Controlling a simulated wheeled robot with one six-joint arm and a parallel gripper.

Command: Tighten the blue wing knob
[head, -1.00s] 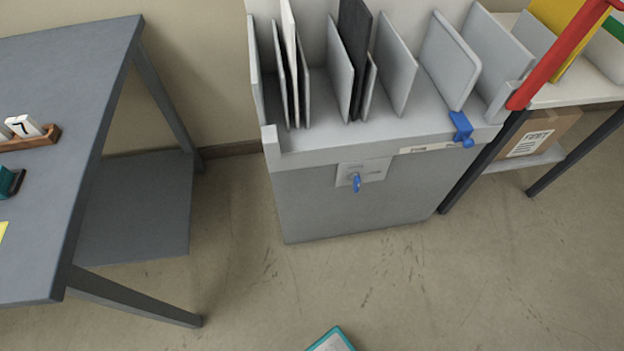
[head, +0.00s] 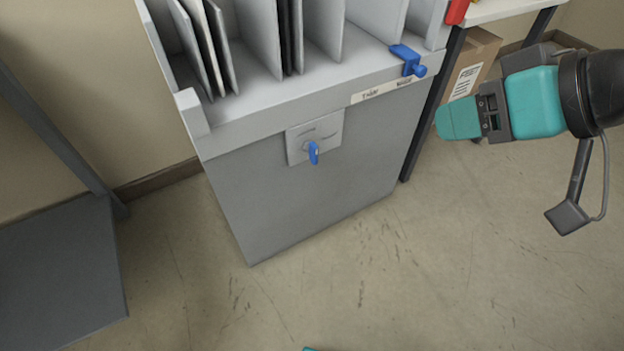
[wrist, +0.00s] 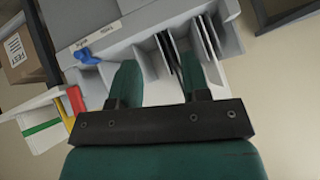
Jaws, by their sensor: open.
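The blue wing knob (head: 313,152) sits on a light grey plate (head: 330,131) on the front of the grey rack cabinet (head: 290,195). Its wing points roughly downward. My gripper (head: 440,120) is at the right in the head view, apart from the knob and to its right. In the wrist view my gripper (wrist: 160,85) shows two green fingers spread apart with nothing between them. The wing knob cannot be made out in the wrist view. A second blue part, a clamp (head: 410,62), is on the cabinet's top front edge; it also shows in the wrist view (wrist: 90,57).
Upright dividers and panels (head: 262,35) stand on the cabinet top. A grey table shelf (head: 60,270) is at the left. A cardboard box (head: 470,72) is under a white shelf at the right. The floor (head: 370,265) before the cabinet looks mostly clear.

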